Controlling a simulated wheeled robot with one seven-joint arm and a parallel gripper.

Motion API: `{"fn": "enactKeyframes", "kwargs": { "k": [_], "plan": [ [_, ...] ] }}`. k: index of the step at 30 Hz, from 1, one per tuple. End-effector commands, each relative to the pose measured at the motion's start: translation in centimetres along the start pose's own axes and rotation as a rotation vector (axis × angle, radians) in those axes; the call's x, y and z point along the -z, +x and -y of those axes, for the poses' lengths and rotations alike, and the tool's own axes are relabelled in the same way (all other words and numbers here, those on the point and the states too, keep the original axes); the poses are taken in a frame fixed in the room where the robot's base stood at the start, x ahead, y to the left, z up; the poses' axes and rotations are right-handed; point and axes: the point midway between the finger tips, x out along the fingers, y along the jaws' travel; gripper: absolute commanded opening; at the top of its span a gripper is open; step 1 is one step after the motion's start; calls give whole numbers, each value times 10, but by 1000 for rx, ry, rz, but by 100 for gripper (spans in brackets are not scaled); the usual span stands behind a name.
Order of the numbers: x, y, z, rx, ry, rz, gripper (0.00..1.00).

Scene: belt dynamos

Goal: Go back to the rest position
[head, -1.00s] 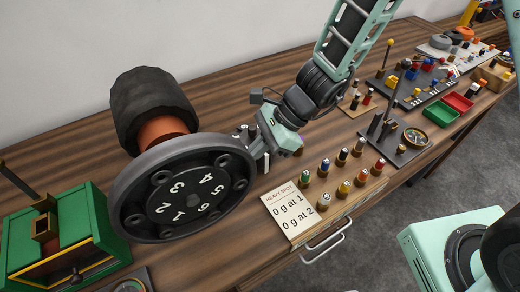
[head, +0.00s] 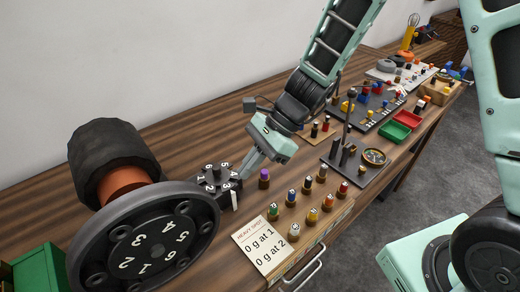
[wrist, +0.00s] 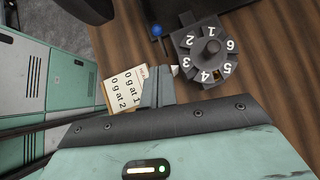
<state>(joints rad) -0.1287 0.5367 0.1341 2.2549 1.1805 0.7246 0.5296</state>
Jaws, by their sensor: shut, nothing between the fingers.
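My gripper (head: 250,163) is shut and empty. In the head view it hangs above the bench, just right of a small black dial (head: 217,182) with white numbers. In the wrist view its closed fingers (wrist: 157,92) lie below and left of the same dial (wrist: 208,50), over the white "HEAVY SPOT" card. I cannot tell how far the fingertips are from the dial, but they look close to it.
A large grey numbered wheel (head: 145,238) on a dark drum (head: 112,155) stands at the left. Several coloured pegs (head: 312,215) stand beside the heavy spot card (head: 266,246). Red (head: 407,119) and green bins (head: 394,133) and tool boards fill the bench's far right.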

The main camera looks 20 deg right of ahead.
Motion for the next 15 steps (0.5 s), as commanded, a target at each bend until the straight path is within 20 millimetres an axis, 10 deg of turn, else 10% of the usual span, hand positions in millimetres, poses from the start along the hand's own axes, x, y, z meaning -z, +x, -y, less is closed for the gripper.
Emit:
{"fn": "enactKeyframes", "kwargs": {
  "k": [15],
  "plan": [
    [-8,-46,-4,-6,-20,-5,0]
  ]
}}
